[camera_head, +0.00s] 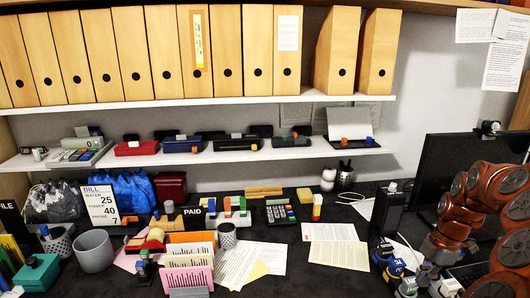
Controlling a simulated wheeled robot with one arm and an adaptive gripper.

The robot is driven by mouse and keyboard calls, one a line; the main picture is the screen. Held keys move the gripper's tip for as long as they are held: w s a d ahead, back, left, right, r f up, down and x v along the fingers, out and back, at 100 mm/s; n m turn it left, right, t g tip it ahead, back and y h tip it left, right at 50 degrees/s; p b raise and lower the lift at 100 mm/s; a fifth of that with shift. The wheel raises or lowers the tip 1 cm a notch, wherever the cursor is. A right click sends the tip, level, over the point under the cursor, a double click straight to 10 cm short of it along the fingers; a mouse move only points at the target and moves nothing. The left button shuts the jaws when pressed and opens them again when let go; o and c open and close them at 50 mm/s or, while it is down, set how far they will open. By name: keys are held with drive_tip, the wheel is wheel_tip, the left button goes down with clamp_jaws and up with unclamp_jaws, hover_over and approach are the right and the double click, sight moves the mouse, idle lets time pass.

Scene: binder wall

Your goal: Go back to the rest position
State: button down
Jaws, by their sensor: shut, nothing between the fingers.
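My arm (467,205), orange-brown with round grey joint caps, is folded at the right edge in front of the black monitor. My gripper (428,274) hangs low at its end, shut and empty, over the right part of the desk. Its fingertips are small and dark and hard to tell from the clutter around them.
Stamps (383,251) stand close left of my gripper. The monitor (458,160) is behind my arm, and a black box (387,209) stands left of it. Papers (338,255) lie mid-desk. Binders (210,55) fill the upper shelf (200,104); staplers sit on the lower one.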

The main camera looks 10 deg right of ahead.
drive_tip(key=s+a+r+m+p, duration=0.1)
drive_tip(key=s+a+r+m, duration=0.15)
drive_tip(key=a, duration=0.45)
drive_tip(key=s+a+r+m, duration=0.1)
drive_tip(key=a+r, duration=0.3)
drive_tip(key=a, duration=0.3)
drive_tip(key=s+a+r+m+p, duration=0.1)
drive_tip(key=a+r+m, duration=0.1)
drive_tip(key=a+r, duration=0.35)
drive_tip(key=s+a+m+g+h+p, duration=0.1)
drive_tip(key=s+a+m, duration=0.4)
drive_tip(key=s, duration=0.5)
drive_tip(key=s+a+f+m+p, duration=0.1)
drive_tip(key=s+a+m, duration=0.5)
drive_tip(key=s, duration=0.3)
drive_tip(key=shift+s+a+m+g+h+p, duration=0.2)
drive_tip(key=shift+s+m+g+h+p, duration=0.15)
drive_tip(key=shift+m+g+h, duration=0.1)
